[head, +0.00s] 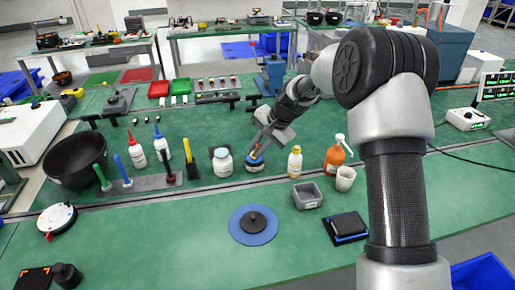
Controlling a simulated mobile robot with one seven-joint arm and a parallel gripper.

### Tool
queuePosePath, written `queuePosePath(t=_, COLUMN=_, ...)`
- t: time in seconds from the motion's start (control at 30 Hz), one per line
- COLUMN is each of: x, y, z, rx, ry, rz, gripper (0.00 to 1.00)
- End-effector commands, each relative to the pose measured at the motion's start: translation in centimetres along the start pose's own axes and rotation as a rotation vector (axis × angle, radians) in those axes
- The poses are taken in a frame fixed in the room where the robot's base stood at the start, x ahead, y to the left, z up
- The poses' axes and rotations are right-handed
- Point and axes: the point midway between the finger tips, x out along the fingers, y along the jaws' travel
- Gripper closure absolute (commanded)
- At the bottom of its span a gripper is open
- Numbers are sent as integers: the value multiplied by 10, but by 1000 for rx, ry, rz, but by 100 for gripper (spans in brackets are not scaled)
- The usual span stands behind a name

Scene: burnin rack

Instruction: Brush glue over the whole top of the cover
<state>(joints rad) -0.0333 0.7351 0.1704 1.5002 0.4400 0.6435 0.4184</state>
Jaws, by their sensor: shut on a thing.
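My gripper (259,143) is at the middle of the green bench, reaching down over a small round pot (255,165) with a blue band. It is shut on a thin, orange-brown piece that looks like the brush (257,150); its lower end is at the pot's mouth, and whether it dips in cannot be told. Which thing is the cover is not certain: a flat black rectangular piece with a blue edge (347,227) lies at the front right, and a blue disc (238,231) with a dark round knob lies at the front middle. No glue can be made out on either.
A white jar (223,163) stands left of the pot. A dark bowl (74,160) is far left.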

Motion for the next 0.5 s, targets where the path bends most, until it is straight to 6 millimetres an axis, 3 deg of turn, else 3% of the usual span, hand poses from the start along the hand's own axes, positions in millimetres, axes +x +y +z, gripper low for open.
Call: queuePosePath(t=0.5, x=-28, y=-14, z=1, rx=-1, ry=0, rz=1, gripper=100)
